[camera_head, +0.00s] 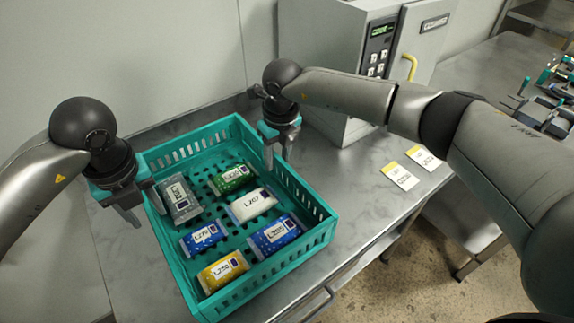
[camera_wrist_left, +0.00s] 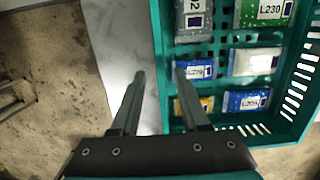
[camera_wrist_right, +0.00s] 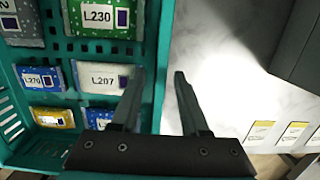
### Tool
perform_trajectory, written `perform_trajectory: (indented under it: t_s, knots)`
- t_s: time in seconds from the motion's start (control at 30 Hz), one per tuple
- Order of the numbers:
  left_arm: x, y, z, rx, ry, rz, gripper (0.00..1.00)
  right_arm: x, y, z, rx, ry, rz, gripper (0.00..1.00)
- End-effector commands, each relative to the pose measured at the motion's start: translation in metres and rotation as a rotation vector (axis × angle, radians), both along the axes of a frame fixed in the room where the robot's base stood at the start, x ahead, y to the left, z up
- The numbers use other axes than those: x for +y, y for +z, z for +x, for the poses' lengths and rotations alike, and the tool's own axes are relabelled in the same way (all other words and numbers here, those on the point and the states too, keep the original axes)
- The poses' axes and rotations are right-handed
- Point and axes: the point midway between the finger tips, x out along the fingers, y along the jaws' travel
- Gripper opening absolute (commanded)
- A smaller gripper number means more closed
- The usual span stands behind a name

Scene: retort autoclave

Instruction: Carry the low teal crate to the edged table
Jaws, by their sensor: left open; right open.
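The low teal crate (camera_head: 285,268) stands on a grey marbled worktop (camera_head: 352,192) and holds several labelled pouches in different colours. My left gripper (camera_head: 148,215) is open at the crate's left wall; in the left wrist view (camera_wrist_left: 160,72) one finger is over the worktop side and the other over the inside, with the wall between them. My right gripper (camera_head: 278,162) is open at the right wall; in the right wrist view (camera_wrist_right: 160,73) its fingers likewise lie on either side of that wall. I cannot tell whether any finger touches. I cannot identify an edged table.
A grey autoclave cabinet (camera_head: 335,65) with a yellow handle (camera_head: 409,66) stands behind the crate to the right. Tools in a rack (camera_head: 545,105) are at the far right. A wall closes off the back.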

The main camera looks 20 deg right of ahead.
Motion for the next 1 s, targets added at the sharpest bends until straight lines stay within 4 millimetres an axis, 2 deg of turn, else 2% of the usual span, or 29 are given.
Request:
perform_trajectory:
  t_s: [0.03,0.13,0.37,0.8,1.0]
  knots:
    - [0.0,0.009,0.0,-0.003,0.0,0.0,0.45,0.0,0.0,0.0,0.0,0.0,0.0,0.45]
    - [-0.001,0.022,-0.002,-0.002,0.0,0.0,0.45,0.0,0.0,0.0,0.0,0.0,0.0,0.45]
    - [-0.001,0.031,-0.004,0.001,0.001,0.001,0.45,0.0,0.009,0.0,-0.002,0.0,0.001,0.45]
    - [-0.001,0.03,-0.004,0.001,0.0,0.0,0.45,-0.004,0.095,-0.01,-0.004,0.0,0.0,0.45]
    - [-0.001,0.03,-0.004,0.001,0.0,0.0,0.45,-0.005,0.116,-0.013,-0.001,0.0,-0.001,0.45]
